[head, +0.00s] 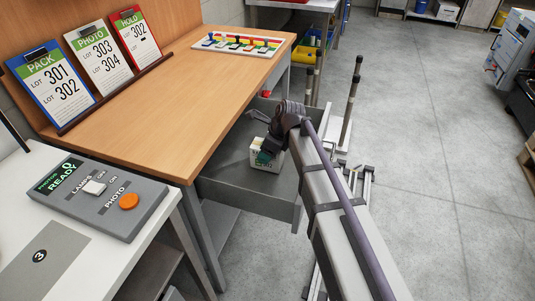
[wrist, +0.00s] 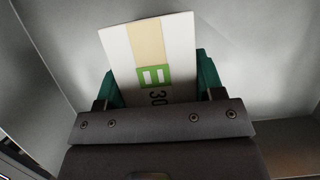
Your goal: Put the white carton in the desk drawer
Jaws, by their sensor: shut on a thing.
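The white carton (head: 268,155) is inside the open desk drawer (head: 233,180) in the head view. The carton also shows in the wrist view (wrist: 180,45), with a tan stripe, a green mark and dark digits. My gripper (head: 266,157) reaches down into the drawer and is shut on the carton, with a green finger on each side of it in the wrist view. The grey drawer floor surrounds the carton. Whether the carton's underside touches the floor I cannot tell. My wrist hides part of the carton in the head view.
The wooden desk top (head: 200,90) overhangs the drawer's back. Cards stand on it at the left, and a white board with coloured pieces (head: 236,42) lies at the far end. A control box (head: 97,195) sits on a white table at the left. Grey floor is free at right.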

